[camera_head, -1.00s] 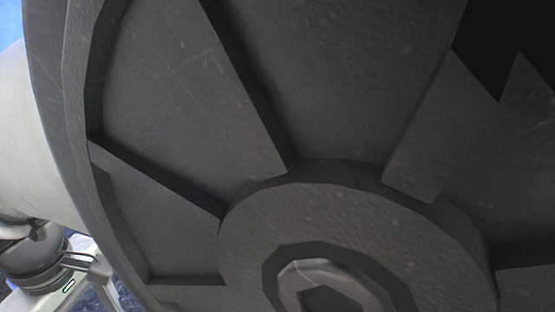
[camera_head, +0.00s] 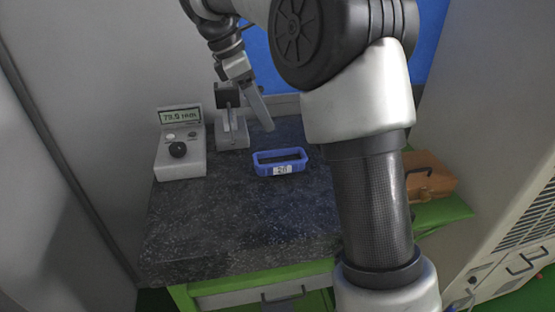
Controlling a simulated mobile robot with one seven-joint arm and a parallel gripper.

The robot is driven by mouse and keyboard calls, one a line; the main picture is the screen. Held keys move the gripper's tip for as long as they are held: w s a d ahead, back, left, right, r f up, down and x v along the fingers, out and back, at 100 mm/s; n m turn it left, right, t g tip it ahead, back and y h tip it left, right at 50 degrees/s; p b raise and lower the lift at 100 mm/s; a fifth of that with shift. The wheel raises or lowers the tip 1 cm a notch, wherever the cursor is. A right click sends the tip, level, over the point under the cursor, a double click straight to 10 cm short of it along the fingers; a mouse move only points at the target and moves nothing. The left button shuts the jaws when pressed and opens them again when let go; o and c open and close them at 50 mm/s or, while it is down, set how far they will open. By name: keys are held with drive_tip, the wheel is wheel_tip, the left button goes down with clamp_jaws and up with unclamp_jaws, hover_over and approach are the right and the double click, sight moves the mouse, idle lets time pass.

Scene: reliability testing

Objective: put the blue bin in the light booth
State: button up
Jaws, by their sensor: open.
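The blue bin (camera_head: 262,169) is a shallow, open-topped rectangular tray with a white number label on its front wall. It sits upright on the dark speckled countertop (camera_head: 225,220). My gripper (camera_head: 262,113) hangs above and just behind the bin, tilted down to the right, apart from it. It is open and I see nothing held in it, though its two fingers overlap from this side. I cannot make out a light booth in this view.
A white instrument (camera_head: 180,160) with a lit display and black knob stands left of the bin, beside a small stand (camera_head: 232,137). A brown case (camera_head: 428,176) lies at the right, partly behind my arm. The counter's front left is clear.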

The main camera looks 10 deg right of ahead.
approach(288, 160)
drive_tip(key=x, duration=0.2)
drive_tip(key=shift+s+d+f, duration=0.15)
drive_tip(key=shift+f, duration=0.1)
drive_tip(key=x, duration=0.5)
drive_tip(key=shift+f, duration=0.15)
drive_tip(key=shift+d+f, duration=0.15)
drive_tip(key=shift+f, duration=0.1)
drive_tip(key=shift+f, duration=0.25)
drive_tip(key=c, duration=1.3)
